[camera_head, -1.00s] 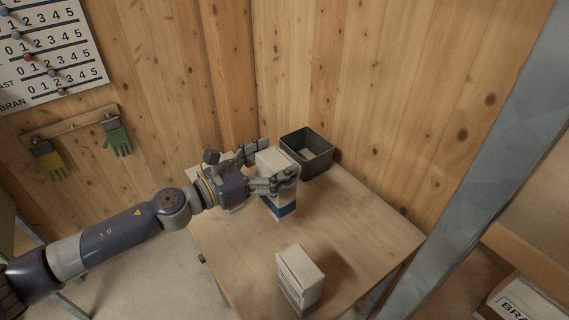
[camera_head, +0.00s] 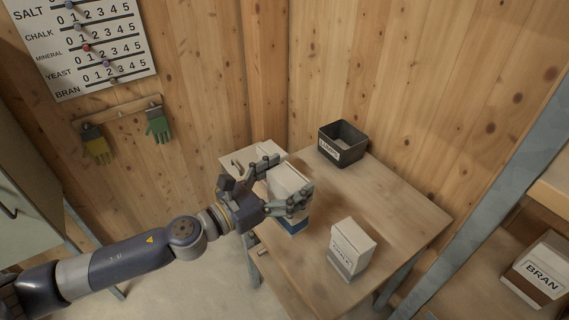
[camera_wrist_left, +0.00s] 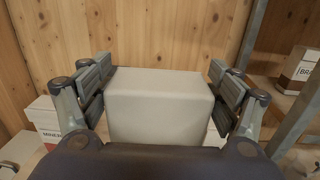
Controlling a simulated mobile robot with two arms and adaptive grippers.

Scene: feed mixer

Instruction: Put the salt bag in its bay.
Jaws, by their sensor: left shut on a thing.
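My left gripper (camera_head: 284,189) is shut on a white box-shaped bag with a blue band at its bottom, which I take as the salt bag (camera_head: 288,183); no label on it shows. In the left wrist view the salt bag (camera_wrist_left: 160,105) sits between the two fingers (camera_wrist_left: 165,85), its plain pale top and one side showing. It is over the left part of the wooden table (camera_head: 395,205); I cannot tell whether its base touches the table. No bay marked for salt can be made out. My right gripper is not in view.
A bag marked CHALK (camera_head: 352,248) stands at the table's near side. A dark open bin (camera_head: 343,143) is at the back. A white bag (camera_head: 268,149) is partly hidden behind my gripper. A BRAN bag (camera_head: 540,270) sits on a shelf right, beyond a metal post (camera_head: 490,205).

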